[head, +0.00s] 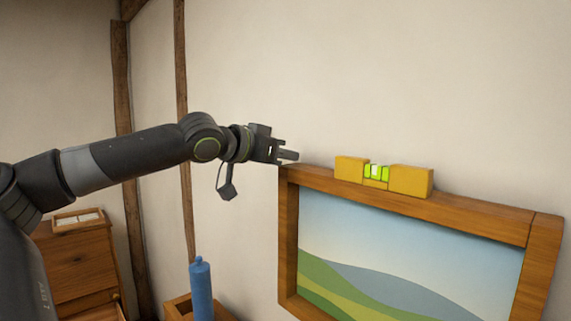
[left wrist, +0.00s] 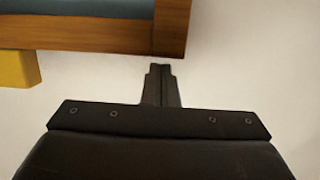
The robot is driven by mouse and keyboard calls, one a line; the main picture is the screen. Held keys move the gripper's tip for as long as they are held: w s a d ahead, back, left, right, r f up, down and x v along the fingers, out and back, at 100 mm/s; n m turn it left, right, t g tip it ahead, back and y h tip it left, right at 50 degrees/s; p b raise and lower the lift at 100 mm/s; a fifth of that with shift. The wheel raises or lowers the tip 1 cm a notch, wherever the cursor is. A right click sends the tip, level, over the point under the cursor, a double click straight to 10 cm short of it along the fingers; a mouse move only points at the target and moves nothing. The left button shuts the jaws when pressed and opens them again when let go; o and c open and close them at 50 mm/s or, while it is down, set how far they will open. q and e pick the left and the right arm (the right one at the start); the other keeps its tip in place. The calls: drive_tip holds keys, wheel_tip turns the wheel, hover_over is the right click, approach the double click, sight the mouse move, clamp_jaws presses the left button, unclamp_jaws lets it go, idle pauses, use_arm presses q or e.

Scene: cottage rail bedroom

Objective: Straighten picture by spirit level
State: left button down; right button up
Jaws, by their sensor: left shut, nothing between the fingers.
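The framed picture (head: 400,193) hangs on the wall at the right of the head view and shows hills under a blue sky. A yellow spirit level (head: 410,180) with a green vial (head: 376,172) rests on its top edge. I cannot read the bubble exactly. My left gripper (head: 296,155) is shut and empty, close to the frame's upper left corner. In the left wrist view the shut fingers (left wrist: 161,68) are just short of the wooden frame (left wrist: 110,42), with the level (left wrist: 18,69) at the left edge. My right gripper is out of view.
A wooden dresser (head: 75,265) with a small tray (head: 78,219) on top stands at the lower left. A blue bottle (head: 201,290) stands in a wooden box or stand below my left arm. The wall above the picture is bare.

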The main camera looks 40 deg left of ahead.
use_arm(q)
drive_tip(key=shift+f, duration=0.3)
drive_tip(key=shift+f+b, duration=0.45)
drive_tip(key=shift+f, duration=0.15)
drive_tip(key=shift+a, duration=0.1)
